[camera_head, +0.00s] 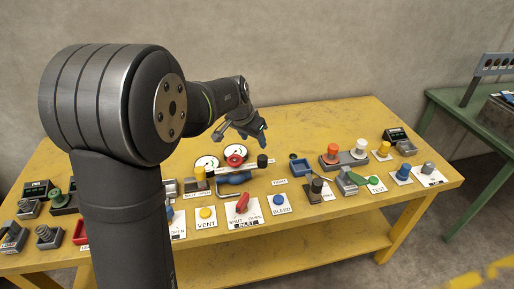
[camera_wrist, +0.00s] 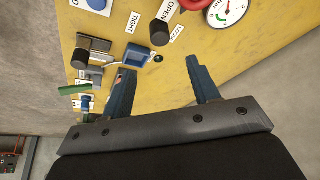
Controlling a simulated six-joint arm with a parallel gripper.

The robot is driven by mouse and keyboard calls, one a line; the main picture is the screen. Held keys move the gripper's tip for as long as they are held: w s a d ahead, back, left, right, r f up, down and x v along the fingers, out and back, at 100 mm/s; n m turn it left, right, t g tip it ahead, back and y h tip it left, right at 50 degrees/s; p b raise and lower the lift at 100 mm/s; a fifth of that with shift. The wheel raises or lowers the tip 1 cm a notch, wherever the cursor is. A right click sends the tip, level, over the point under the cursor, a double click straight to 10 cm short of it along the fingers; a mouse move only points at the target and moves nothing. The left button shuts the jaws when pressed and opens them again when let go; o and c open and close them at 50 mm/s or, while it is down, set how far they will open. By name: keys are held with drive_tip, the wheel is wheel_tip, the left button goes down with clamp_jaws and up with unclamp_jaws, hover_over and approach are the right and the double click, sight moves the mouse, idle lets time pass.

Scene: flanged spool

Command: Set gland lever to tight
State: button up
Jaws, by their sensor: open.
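A black knob (camera_head: 262,160), which looks like the end of the gland lever, stands on the yellow bench; the knob also shows in the wrist view (camera_wrist: 160,33). A LOOSE label (camera_wrist: 177,33) lies close beside the knob. A TIGHT label (camera_wrist: 132,22) lies a little farther off, on the knob's left in the wrist view. The lever's pivot is not clear to me. My gripper (camera_head: 242,138) is open and empty, in the air above the back of the bench; its blue fingers (camera_wrist: 160,68) are apart from the knob.
A red handwheel (camera_head: 235,155) and white gauges stand close to the knob. A blue open tray (camera_head: 300,167) lies to its right, with several knobs and levers beyond. A red lever (camera_head: 242,203) and buttons line the front. Bare bench lies behind.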

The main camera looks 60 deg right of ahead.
drive_tip(key=v, duration=0.3)
drive_tip(key=shift+a+r, duration=0.15)
drive_tip(key=shift+r, duration=0.05)
drive_tip(key=c, duration=0.3)
drive_tip(key=shift+w+d+f+n, duration=0.1)
drive_tip(key=shift+d+f+n, duration=0.2)
drive_tip(key=shift+d, duration=0.3)
drive_tip(key=shift+w+d+f+n, duration=0.1)
drive_tip(key=shift+d+f+n, duration=0.15)
drive_tip(key=shift+d, duration=0.3)
drive_tip(key=c, duration=0.8)
drive_tip(key=d+f+n, duration=0.1)
drive_tip(key=d, duration=0.1)
drive_tip(key=d+f+n+t, duration=0.1)
drive_tip(key=d+n, duration=0.1)
drive_tip(key=d, duration=0.1)
drive_tip(key=d+f+n+y, duration=0.1)
drive_tip(key=d, duration=0.1)
drive_tip(key=shift+w+d+f+n+t, duration=0.3)
drive_tip(key=shift+d+f+n+t, duration=0.05)
drive_tip(key=shift+f+t, duration=0.05)
clamp_jaws()
wheel_tip(320, 180, down, 9)
drive_tip(key=shift+s+a, duration=0.2)
drive_tip(key=shift+a, duration=0.1)
